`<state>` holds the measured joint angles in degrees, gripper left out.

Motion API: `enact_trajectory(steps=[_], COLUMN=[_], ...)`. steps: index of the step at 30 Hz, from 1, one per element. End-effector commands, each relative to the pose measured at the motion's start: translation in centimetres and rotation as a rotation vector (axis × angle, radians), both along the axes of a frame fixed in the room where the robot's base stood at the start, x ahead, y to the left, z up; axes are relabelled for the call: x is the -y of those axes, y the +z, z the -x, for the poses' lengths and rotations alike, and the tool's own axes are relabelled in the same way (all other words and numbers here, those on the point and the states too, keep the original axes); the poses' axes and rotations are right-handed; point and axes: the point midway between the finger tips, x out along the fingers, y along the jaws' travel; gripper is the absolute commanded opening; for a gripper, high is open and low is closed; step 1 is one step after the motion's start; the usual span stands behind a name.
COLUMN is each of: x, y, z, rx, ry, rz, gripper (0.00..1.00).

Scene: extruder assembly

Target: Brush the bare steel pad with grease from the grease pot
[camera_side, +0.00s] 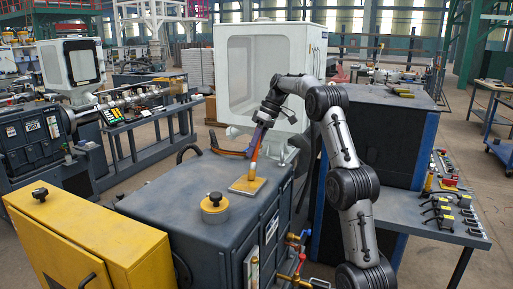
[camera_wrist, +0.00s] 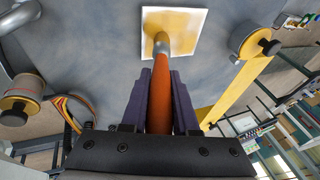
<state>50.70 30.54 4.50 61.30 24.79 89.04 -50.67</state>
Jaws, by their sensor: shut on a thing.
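My gripper (camera_side: 257,138) is shut on the orange handle of a brush (camera_side: 253,167) and holds it pointing down. In the wrist view the handle stands between the purple fingers of my gripper (camera_wrist: 160,97). The brush's lower end meets or hovers just over the square pad (camera_side: 240,187); I cannot tell whether it touches. The pad lies flat on the dark machine top. In the wrist view the pad (camera_wrist: 186,22) is yellow over most of its face with a pale rim.
A yellow cabinet (camera_side: 95,240) adjoins the machine at the left. Orange and dark cables (camera_side: 228,152) run near the back edge of the machine top. A white housing (camera_side: 268,70) stands behind. A side table (camera_side: 455,235) holds several tools at the right.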

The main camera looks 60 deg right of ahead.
Motion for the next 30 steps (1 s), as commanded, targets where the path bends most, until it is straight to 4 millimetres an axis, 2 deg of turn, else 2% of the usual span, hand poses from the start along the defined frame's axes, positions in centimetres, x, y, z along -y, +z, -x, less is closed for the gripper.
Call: enact_trajectory(steps=[7,18,26,30], x=[-1.0,-3.8,-4.3,-5.3], y=[-0.3,-0.3,-0.2,-0.1], z=[0.0,0.1,0.0,0.0], rx=[-0.007,-0.009,-0.008,-0.008], ry=[0.001,0.003,0.002,0.003], rz=[-0.007,-0.009,-0.007,-0.007], gripper=[0.00,0.00,0.00,0.00])
